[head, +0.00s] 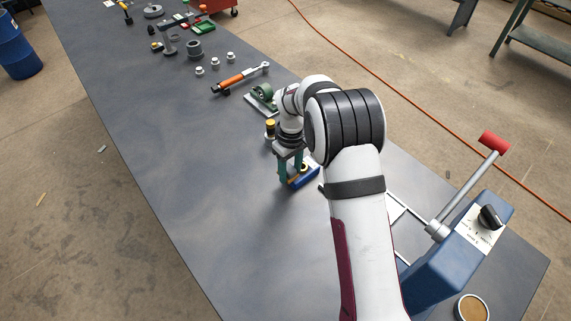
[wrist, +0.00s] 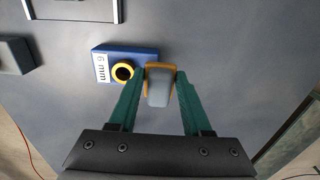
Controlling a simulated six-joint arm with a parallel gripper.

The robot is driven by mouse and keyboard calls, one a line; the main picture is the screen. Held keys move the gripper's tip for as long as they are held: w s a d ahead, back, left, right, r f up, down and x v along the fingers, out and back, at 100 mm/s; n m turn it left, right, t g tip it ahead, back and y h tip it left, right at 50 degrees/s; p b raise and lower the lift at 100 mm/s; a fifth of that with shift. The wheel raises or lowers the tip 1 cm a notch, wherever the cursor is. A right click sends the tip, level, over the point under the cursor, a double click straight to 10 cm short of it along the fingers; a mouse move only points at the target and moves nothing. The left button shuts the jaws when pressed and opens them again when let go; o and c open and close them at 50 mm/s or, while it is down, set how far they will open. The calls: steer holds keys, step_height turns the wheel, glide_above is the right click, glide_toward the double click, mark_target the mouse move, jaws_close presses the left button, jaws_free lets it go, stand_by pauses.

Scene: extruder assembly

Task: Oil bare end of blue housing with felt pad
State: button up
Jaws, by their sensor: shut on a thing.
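The blue housing (wrist: 128,52) lies on the table in the wrist view, with a white "6 mm" label at its left and a yellow-ringed dark hole. In the head view the blue housing (head: 307,178) shows partly behind my gripper. My gripper (wrist: 159,74) has green fingers shut on the felt pad (wrist: 158,92), a grey block with an orange-yellow edge. The pad is at the housing's right end, just right of the ring. I cannot tell whether it touches the housing. In the head view my gripper (head: 291,182) points down near the table.
A small yellow-topped container (head: 270,127) and a green part (head: 263,93) stand close behind my gripper. An orange-handled tool (head: 238,80) and white cups lie farther back. A blue machine with a red-tipped lever (head: 494,142) stands at right, near an open tin (head: 472,308). The table's left is clear.

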steer(key=shift+s+d+r, duration=0.1)
steer(key=shift+s+d, duration=0.95)
jaws_close()
step_height(320, 180, up, 6)
steer(key=shift+r, duration=0.15)
